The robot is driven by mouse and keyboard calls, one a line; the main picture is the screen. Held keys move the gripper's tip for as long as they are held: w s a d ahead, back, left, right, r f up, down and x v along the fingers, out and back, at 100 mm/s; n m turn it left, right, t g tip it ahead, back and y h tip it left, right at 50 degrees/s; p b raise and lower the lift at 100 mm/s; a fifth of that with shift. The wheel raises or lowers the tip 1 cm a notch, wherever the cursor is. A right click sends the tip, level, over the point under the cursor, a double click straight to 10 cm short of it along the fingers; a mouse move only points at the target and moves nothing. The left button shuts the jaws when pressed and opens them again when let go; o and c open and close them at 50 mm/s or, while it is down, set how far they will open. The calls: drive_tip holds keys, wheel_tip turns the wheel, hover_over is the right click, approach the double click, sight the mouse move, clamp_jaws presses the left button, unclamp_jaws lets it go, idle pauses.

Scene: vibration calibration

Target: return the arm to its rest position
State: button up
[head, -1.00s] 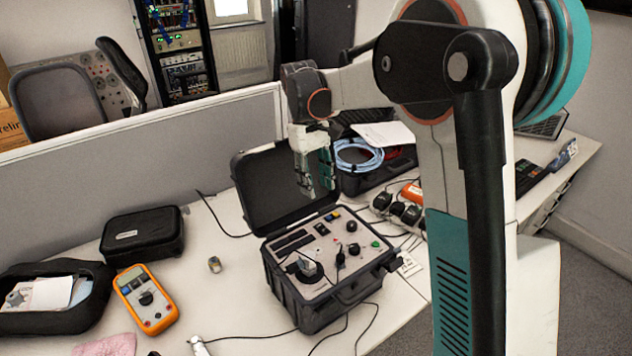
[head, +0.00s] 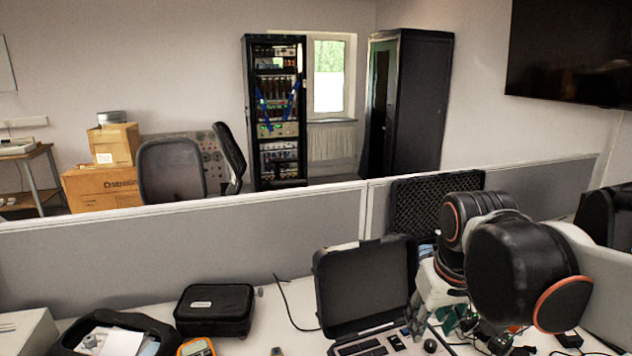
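My arm (head: 520,270) is at the lower right of the head view, bent in above the desk. My gripper (head: 458,318), with greenish fingers, points down just right of the open black case (head: 360,283). Its fingertips are small and partly overlapped by clutter, so I cannot tell whether they are apart or whether they touch anything. I see no object clearly held. The case's lid stands up, and only the back strip of its control panel (head: 365,346) shows at the bottom edge.
A grey partition (head: 190,250) runs behind the desk. A black zipped case (head: 214,308), an open black pouch (head: 165,333) and an orange multimeter (head: 197,347) are at the lower left. Beyond are a chair (head: 171,170), a rack (head: 277,110) and a black cabinet (head: 420,105).

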drive_tip(key=s+f+m+t, duration=0.1)
drive_tip(key=s+f+t, duration=0.2)
drive_tip(key=s, duration=0.6)
drive_tip(key=shift+f+t, duration=0.2)
drive_tip(key=shift+t, duration=0.2)
idle(0.4)
